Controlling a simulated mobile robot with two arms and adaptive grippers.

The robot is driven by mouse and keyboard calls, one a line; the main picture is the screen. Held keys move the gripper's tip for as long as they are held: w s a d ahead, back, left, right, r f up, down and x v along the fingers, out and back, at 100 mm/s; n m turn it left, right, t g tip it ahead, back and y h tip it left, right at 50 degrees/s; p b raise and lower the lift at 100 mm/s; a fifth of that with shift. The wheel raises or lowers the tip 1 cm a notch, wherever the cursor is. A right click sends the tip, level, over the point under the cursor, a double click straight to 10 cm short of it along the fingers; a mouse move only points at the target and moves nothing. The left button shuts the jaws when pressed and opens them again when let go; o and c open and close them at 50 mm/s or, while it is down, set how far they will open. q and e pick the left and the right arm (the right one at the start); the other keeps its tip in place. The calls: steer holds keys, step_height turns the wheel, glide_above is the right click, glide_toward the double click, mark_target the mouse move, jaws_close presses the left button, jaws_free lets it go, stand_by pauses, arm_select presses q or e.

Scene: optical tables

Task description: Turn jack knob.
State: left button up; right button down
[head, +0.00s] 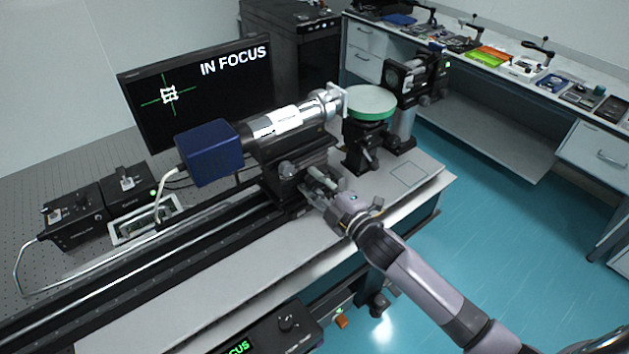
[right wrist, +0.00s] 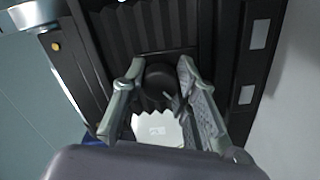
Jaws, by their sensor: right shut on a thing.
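In the right wrist view a dark round jack knob (right wrist: 160,78) sits between the two fingers of my right gripper (right wrist: 160,80), in front of the jack's black ribbed bellows (right wrist: 148,25). The gripper is shut on the knob. In the head view my right gripper (head: 322,187) reaches in from the lower right to the front of the black jack (head: 293,190) under the silver tube (head: 278,122). There the fingers hide the knob. A small metal knob (head: 288,170) shows on the mount above. My left gripper is not in view.
A blue box (head: 210,153) is at the tube's left end. A green-edged round plate (head: 371,102) stands to its right. The monitor (head: 198,90) behind reads IN FOCUS. A black rail (head: 150,258) runs left along the table. A control box (head: 272,335) is at the front edge.

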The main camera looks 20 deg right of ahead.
steer(key=shift+f+m, duration=0.1)
steer(key=shift+m, duration=0.2)
steer(key=c, duration=1.2)
jaws_free()
steer(key=shift+c, duration=0.2)
